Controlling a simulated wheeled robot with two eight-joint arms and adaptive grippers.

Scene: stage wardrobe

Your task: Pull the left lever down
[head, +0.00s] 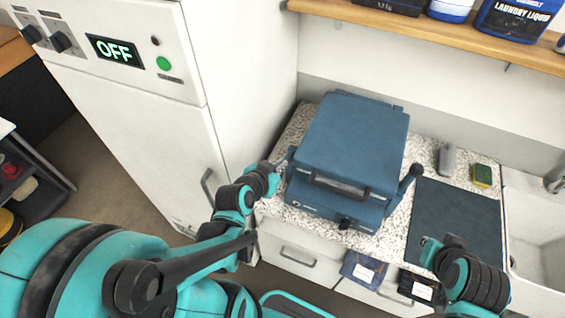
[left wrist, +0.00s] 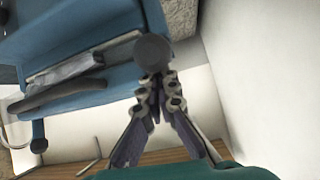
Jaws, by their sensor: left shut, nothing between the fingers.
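A blue clamshell press (head: 350,140) sits on the speckled counter with its lid down. Its left lever (head: 291,154) stands up at the press's left side, partly hidden by the gripper; its round grey knob (left wrist: 152,50) is large in the left wrist view. My left gripper (head: 272,166) is shut and empty, its fingertips right by the knob. I cannot tell whether they touch it.
A white cabinet (head: 150,130) with an OFF display stands close left of my left gripper. A dark mat (head: 455,215), a grey object (head: 447,160), a sponge (head: 482,175) and a sink (head: 535,230) lie to the right. A wooden shelf (head: 440,35) hangs above.

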